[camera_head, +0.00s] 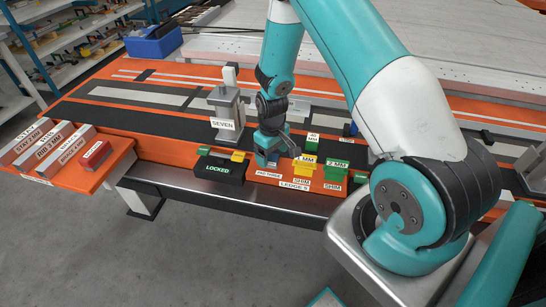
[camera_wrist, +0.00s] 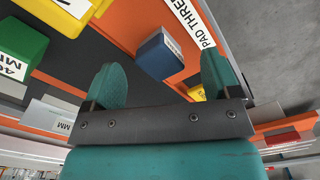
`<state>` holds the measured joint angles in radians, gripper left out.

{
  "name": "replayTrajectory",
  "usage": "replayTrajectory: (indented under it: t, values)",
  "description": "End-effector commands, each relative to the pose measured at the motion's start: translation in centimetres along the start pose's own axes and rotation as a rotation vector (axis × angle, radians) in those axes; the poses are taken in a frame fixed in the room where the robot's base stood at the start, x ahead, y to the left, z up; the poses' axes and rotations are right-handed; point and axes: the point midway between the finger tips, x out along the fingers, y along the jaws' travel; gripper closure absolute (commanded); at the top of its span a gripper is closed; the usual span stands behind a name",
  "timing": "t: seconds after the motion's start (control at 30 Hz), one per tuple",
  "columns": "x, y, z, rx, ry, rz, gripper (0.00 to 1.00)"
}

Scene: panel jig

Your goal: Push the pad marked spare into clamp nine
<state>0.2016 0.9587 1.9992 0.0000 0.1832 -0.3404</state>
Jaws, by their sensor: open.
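My gripper (camera_head: 267,156) points down at the front edge of the orange bench, right of a black box marked LOCKED (camera_head: 219,169). In the wrist view its two fingers (camera_wrist: 163,78) are apart, with nothing gripped. A blue block (camera_wrist: 160,55) with a white label lies beyond and between the fingertips, beside a label reading PAD THREE (camera_wrist: 188,18). A grey clamp marked SEVEN (camera_head: 226,108) stands behind the LOCKED box. I can read neither a pad marked spare nor a clamp marked nine in either view.
A yellow 1 MM block (camera_head: 305,167) and a green 2 MM block (camera_head: 337,171) stand right of my gripper. A green 40 MM block (camera_head: 312,141) is behind them. Labelled grey bars (camera_head: 40,147) and a red block (camera_head: 95,155) lie at the left. A blue bin (camera_head: 154,43) stands behind.

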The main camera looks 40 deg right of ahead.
Motion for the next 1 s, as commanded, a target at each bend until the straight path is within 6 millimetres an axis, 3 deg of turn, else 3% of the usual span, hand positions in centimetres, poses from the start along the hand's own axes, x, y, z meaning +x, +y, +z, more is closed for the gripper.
replayTrajectory:
  t: [0.8,1.0]
  values:
    - [-7.3,0.0,0.0,0.000,0.000,0.000,0.18]
    - [-7.9,0.0,0.0,0.000,-0.001,0.000,0.18]
